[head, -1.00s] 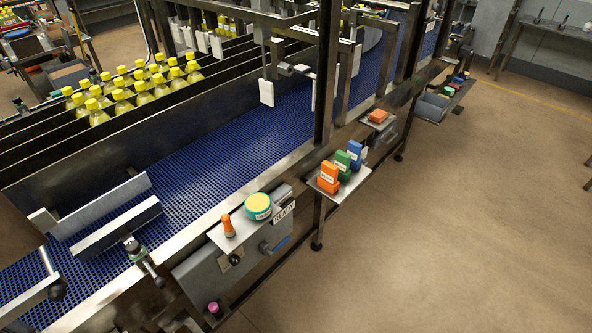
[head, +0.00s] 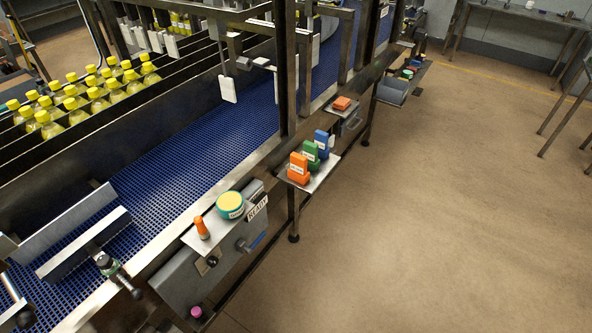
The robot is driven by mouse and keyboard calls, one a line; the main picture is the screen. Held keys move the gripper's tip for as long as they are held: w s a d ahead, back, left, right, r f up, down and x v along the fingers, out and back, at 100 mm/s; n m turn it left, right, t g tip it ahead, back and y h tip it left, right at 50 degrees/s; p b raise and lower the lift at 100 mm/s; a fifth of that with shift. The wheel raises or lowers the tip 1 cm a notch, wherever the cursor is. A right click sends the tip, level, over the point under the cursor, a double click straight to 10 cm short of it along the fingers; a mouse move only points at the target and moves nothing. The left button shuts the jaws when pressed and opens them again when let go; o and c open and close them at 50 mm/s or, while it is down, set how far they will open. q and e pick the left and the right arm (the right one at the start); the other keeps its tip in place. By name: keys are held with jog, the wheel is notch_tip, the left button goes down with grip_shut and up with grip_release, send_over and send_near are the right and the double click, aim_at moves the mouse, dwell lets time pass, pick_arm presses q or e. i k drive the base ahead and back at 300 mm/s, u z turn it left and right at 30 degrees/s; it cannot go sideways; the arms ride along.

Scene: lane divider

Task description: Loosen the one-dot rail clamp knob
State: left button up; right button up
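A rail clamp (head: 108,264) with a dark green-black body and a metal handle sits on the near edge of the conveyor, at lower left in the head view. Its handle points down and right toward a dark end. Another clamp-like metal part with a dark knob (head: 24,317) shows at the bottom left corner, cut by the picture edge. I cannot make out dots on either one, so I cannot tell which is the one-dot clamp. A metal guide rail (head: 85,245) lies over the blue belt beside the first clamp. Neither of my grippers is in view.
The blue conveyor belt (head: 185,150) runs diagonally, with yellow-capped bottles (head: 75,102) in lanes behind it. A grey control box (head: 190,275) and a shelf of coloured boxes (head: 312,178) stick out from the near side. The brown floor (head: 430,220) at right is clear.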

aim_at(105, 261)
jog(key=z, duration=1)
jog(key=i, duration=0.3)
jog(key=u, duration=3.4)
jog(key=i, duration=0.15)
jog(key=z, duration=0.4)
